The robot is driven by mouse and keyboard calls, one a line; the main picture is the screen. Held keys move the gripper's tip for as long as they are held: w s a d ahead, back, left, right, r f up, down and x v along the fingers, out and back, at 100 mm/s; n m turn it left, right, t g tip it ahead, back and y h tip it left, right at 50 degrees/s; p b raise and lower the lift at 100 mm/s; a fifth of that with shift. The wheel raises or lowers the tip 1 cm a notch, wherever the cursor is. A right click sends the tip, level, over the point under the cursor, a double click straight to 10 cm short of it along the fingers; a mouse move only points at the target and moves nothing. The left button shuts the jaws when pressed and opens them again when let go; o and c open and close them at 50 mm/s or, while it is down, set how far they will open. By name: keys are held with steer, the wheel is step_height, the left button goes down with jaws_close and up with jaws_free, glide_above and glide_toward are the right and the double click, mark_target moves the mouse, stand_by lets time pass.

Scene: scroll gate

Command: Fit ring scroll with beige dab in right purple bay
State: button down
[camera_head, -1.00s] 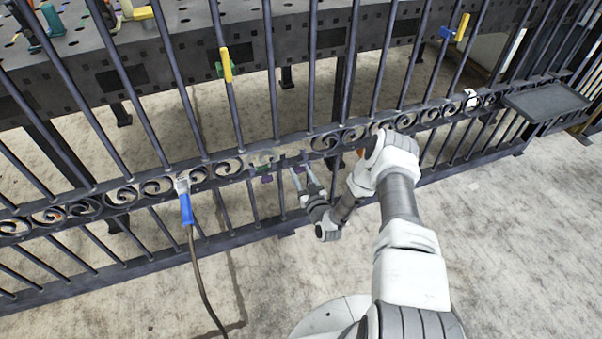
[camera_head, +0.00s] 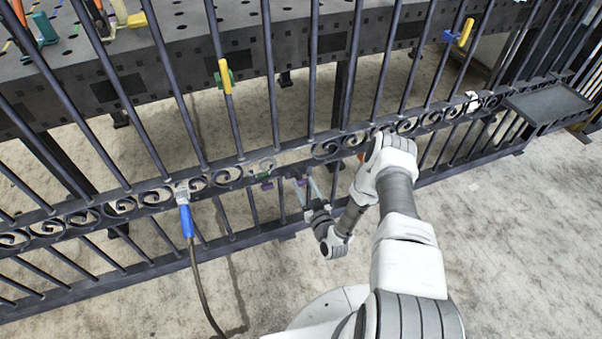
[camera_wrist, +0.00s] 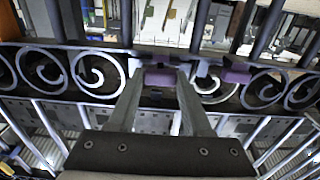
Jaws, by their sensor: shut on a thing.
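The gate's scroll band (camera_head: 135,197) runs across the head view. Two purple marks sit on its lower rail, a left one (camera_head: 267,184) and a right one (camera_head: 300,182), and the band looks open near the right one. My gripper (camera_head: 303,186) reaches to the band there from the near side. In the wrist view my fingertips (camera_wrist: 160,76) are close in front of the band, with one purple mark between them and another purple mark (camera_wrist: 235,73) to the right. The gripper is shut on the ring scroll, which is mostly hidden. I cannot make out the beige dab.
A blue-handled tool (camera_head: 186,218) with a cable hangs on the gate at left. Yellow clips, one at left (camera_head: 225,76) and one at right (camera_head: 466,32), sit on bars. A grey tray (camera_head: 550,103) is at the right. A perforated table (camera_head: 180,60) stands behind the bars.

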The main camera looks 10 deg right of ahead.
steer(key=shift+s+d+f, duration=0.1)
steer(key=shift+s, duration=0.6)
steer(key=shift+s+d, duration=0.1)
steer(key=shift+s, duration=0.6)
steer(key=shift+c, duration=1.6)
jaws_free()
